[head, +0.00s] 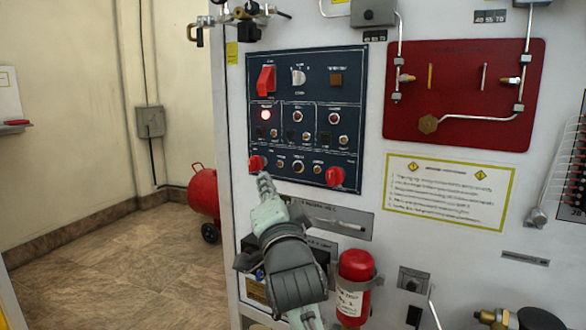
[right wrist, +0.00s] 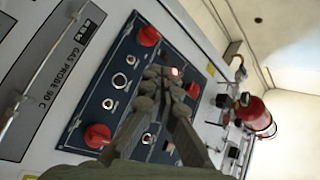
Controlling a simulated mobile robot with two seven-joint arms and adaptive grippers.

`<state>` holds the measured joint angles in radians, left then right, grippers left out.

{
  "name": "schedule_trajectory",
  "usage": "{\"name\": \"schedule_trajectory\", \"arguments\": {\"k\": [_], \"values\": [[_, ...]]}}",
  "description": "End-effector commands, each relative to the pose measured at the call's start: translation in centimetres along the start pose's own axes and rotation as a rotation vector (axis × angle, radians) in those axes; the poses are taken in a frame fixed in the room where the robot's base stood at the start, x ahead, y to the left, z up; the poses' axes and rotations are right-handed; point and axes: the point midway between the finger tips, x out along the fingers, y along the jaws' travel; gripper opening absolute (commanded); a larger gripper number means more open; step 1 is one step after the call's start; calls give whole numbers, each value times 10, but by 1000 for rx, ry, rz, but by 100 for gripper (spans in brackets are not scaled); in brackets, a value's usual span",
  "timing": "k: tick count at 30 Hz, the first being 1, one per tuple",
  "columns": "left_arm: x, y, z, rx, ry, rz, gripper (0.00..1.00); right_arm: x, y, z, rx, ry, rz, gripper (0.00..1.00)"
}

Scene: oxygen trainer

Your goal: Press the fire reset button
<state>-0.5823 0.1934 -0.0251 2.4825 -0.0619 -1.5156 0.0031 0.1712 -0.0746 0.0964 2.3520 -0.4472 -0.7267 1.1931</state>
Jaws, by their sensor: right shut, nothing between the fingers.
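The dark blue control panel (head: 350,130) is on the front of the white cabinet, and it also shows tilted in the right wrist view (right wrist: 118,62). The labels are too small to read, so I cannot tell which button is fire reset. My right gripper (head: 265,182) is shut and empty, its tips just below the lower left knob. The fingers (right wrist: 163,73) hide part of the panel. My left gripper is not in view.
A red cylinder (head: 354,285) is mounted below the panel. A red board with pipes (head: 465,75) and a yellow-edged notice (head: 448,192) are to the right. A red wheeled tank (head: 203,190) stands on the floor at left, where floor (head: 130,260) is clear.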

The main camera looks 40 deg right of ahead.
Motion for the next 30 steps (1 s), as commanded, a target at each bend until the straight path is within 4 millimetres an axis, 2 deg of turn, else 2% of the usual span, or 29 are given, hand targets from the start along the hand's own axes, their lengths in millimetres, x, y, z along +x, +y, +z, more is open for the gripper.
{"name": "schedule_trajectory", "arguments": {"k": [8, 15, 22, 30], "values": [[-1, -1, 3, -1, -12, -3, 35, 5, 4, -3, -5, -1, 0, 0], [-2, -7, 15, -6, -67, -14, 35, 27, 20, -19, -9, 0, 0, 0], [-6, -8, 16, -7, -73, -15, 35, 48, 35, -35, -5, -2, 2, 0], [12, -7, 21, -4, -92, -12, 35, 61, 44, -44, -2, -1, 1, 0]]}}
